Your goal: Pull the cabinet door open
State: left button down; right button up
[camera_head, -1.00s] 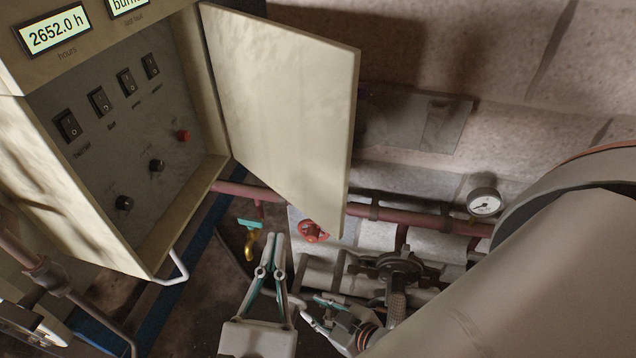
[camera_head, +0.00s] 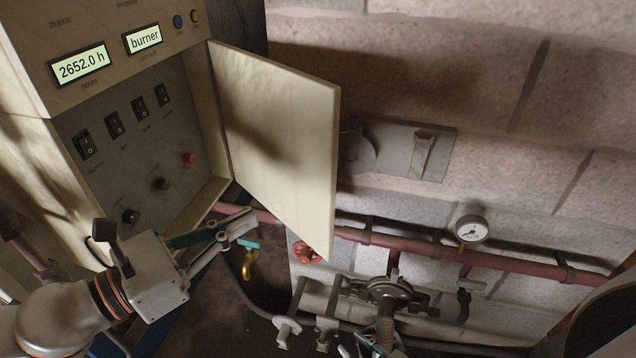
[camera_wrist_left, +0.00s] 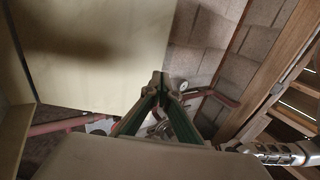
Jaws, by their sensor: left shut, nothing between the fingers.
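The cabinet (camera_head: 60,195) stands at the left in the head view, with switches and knobs inside. Its pale door (camera_head: 285,140) stands wide open, swung out to the right from its hinge side. The door also fills the upper left of the left wrist view (camera_wrist_left: 95,50). My left gripper (camera_head: 250,222) is shut and empty, in front of the cabinet's lower right, its tips left of the door's lower part. In the left wrist view its fingertips (camera_wrist_left: 160,82) overlap the door's edge; contact cannot be told. My right gripper (camera_head: 376,346) barely shows at the bottom edge.
Red pipe (camera_head: 500,262) runs along the block wall, with a gauge (camera_head: 472,230) and a red valve (camera_head: 305,252). A brass tap (camera_head: 248,265) hangs below the door. Valve fittings (camera_head: 388,292) crowd the lower middle. A large vessel (camera_head: 600,325) stands at the lower right.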

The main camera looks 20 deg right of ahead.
pick_arm(q)
jog(key=p, duration=0.2)
send_near(325, 175)
jog(key=x, duration=0.5)
jog(key=shift+s+r, duration=0.1)
jog(key=shift+w+d, duration=0.25)
jog(key=shift+d, duration=0.3)
